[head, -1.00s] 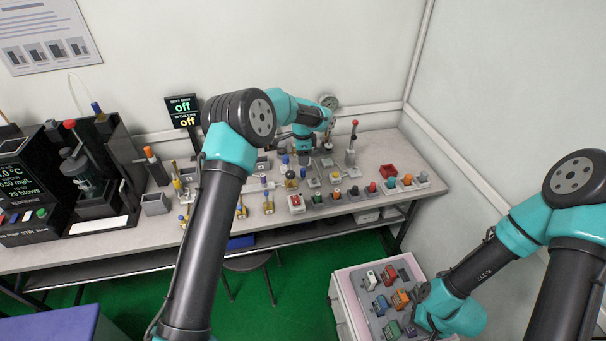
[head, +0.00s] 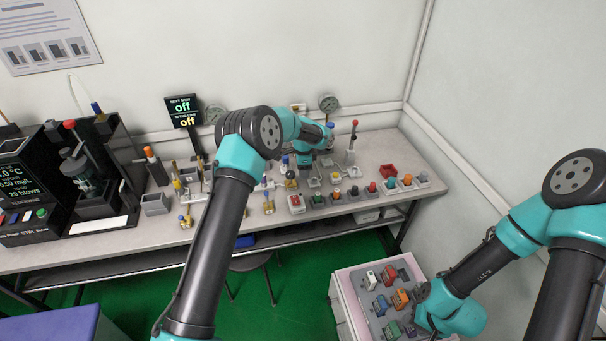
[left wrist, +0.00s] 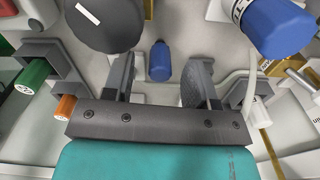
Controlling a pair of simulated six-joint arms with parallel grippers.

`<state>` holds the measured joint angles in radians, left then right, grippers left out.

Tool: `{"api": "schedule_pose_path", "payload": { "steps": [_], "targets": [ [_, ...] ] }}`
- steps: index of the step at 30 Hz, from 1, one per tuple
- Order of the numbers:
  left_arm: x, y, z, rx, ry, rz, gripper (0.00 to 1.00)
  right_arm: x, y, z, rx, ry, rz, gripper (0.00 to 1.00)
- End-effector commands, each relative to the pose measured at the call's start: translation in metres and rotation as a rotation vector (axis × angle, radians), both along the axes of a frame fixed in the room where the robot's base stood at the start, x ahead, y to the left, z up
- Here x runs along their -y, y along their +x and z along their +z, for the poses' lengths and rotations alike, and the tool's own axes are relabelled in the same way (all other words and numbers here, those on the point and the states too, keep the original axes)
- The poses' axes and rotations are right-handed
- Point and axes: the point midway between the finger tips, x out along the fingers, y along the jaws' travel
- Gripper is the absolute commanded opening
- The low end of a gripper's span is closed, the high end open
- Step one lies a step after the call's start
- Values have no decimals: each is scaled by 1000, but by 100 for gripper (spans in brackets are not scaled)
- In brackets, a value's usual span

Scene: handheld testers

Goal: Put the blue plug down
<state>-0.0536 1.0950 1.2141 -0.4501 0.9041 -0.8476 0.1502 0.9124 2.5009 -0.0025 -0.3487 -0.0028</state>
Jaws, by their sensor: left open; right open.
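My left gripper (left wrist: 164,76) is open in the left wrist view, one dark finger on each side. A small blue plug (left wrist: 159,62) shows in the gap between the fingers, with clear space on both sides of it. I cannot tell how it is seated. In the head view my left arm reaches over the bench and its own links hide the fingers. My right gripper (head: 421,292) is at the right side of the pale tray, mostly hidden by its wrist, and I see nothing held in it.
A larger blue cap (left wrist: 280,25) and a dark round part (left wrist: 103,22) stand close by my left gripper. Green (left wrist: 31,76) and orange (left wrist: 65,107) plugs sit at its left. The pale tray (head: 343,297) holds several coloured pieces. The bench (head: 110,247) is crowded around the left hand.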

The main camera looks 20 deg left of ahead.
Motion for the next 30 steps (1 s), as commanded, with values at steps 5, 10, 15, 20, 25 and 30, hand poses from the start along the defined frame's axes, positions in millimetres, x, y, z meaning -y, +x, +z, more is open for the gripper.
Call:
{"api": "schedule_pose_path", "payload": {
  "steps": [5,10,15,20,25,30],
  "targets": [
    [0,0,-11,0,0,0,52,0,0,0,0,0,0,44],
    [0,0,-11,1,0,0,52,0,0,0,0,0,0,44],
    [0,0,-11,1,0,0,52,0,0,0,0,0,0,44],
    [0,0,-11,1,0,0,47,0,0,0,0,0,0,44],
    [0,0,-11,1,0,-1,30,0,0,0,0,0,0,44],
    [0,0,-11,1,0,-1,14,0,0,0,0,0,0,44]
  ]
}}
